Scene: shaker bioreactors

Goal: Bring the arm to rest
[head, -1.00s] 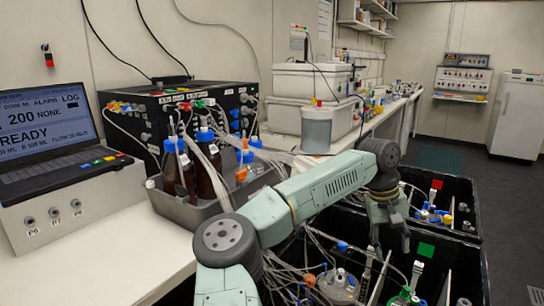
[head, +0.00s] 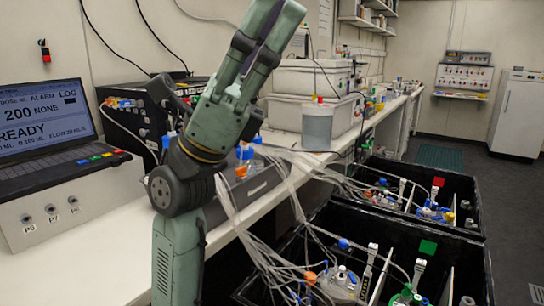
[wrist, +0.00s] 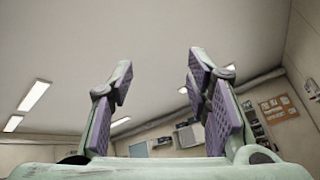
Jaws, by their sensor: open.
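My arm stands folded upward at the left of centre in the head view, in front of the bench. My gripper (head: 270,28) is at its upper end and points up, with its fingertips at or past the top edge of the picture. In the wrist view my gripper (wrist: 160,82) shows two fingers with purple pads spread wide apart. Nothing is between them; behind them are the ceiling and the upper walls. My arm hides much of the black pump box (head: 122,128) and most of the bottle tray (head: 262,188).
A control panel with a screen (head: 38,120) stands close left of my arm on the white bench. Black bins (head: 455,290) with vessels and a bundle of tubes (head: 262,240) lie to the right. The floor (head: 515,220) at far right is clear.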

